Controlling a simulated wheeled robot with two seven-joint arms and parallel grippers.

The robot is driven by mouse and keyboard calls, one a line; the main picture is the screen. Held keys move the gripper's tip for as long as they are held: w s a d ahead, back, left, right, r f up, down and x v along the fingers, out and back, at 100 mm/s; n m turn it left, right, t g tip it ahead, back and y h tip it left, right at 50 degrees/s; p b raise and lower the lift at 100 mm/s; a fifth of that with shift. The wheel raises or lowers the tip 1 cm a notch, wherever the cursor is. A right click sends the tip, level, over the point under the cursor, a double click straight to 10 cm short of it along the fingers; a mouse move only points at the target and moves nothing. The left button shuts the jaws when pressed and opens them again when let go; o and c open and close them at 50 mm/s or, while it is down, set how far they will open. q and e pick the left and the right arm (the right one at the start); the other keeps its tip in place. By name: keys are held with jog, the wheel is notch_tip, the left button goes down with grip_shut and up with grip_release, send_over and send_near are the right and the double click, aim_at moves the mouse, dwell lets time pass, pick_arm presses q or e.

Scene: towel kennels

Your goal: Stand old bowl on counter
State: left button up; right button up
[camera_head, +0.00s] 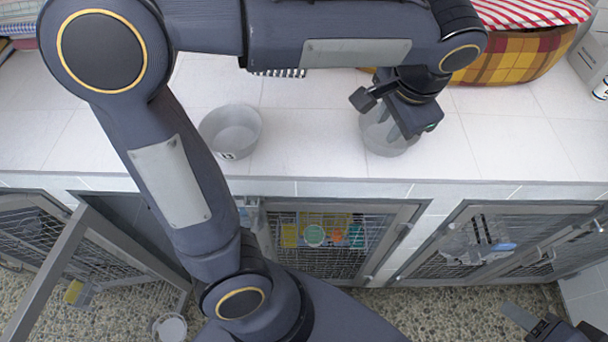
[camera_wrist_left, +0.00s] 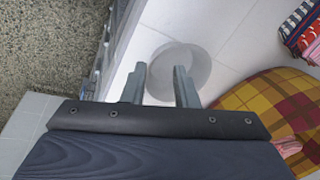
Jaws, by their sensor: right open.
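A grey bowl (camera_head: 390,138) stands on the white tiled counter (camera_head: 310,140), beneath my left gripper (camera_head: 388,112), which partly hides it. In the left wrist view the fingers of my left gripper (camera_wrist_left: 160,80) are spread, with the near side of the bowl (camera_wrist_left: 190,65) between them; I see no grip on it. A second grey bowl (camera_head: 231,130) with a dark mark stands upright on the counter to the left. I cannot tell which one is the old bowl. My right gripper (camera_head: 535,322) is open, low at the bottom right, away from the bowls.
A small grey container (camera_head: 168,327) is on the pebbled floor. Wire kennel doors (camera_head: 325,240) line the counter's front; one at the left (camera_head: 75,260) stands open. A plaid yellow basket (camera_head: 515,55) with striped cloth is at the back right. Counter between the bowls is clear.

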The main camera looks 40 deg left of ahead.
pick_arm(q)
jog(key=s+a+f+n+t+h, duration=0.1)
jog(key=s+a+f+n+h, duration=0.2)
jog(key=s, duration=0.5)
jog(key=s+a+f+n+t+h, duration=0.2)
jog(key=s+a+f+n, duration=0.2)
jog(key=s, duration=0.3)
jog(key=shift+s+a+f+n+h, duration=0.2)
jog(key=shift+s+a+n+h, duration=0.2)
jog(key=shift+a+n, duration=0.3)
jog(key=shift+a, duration=0.1)
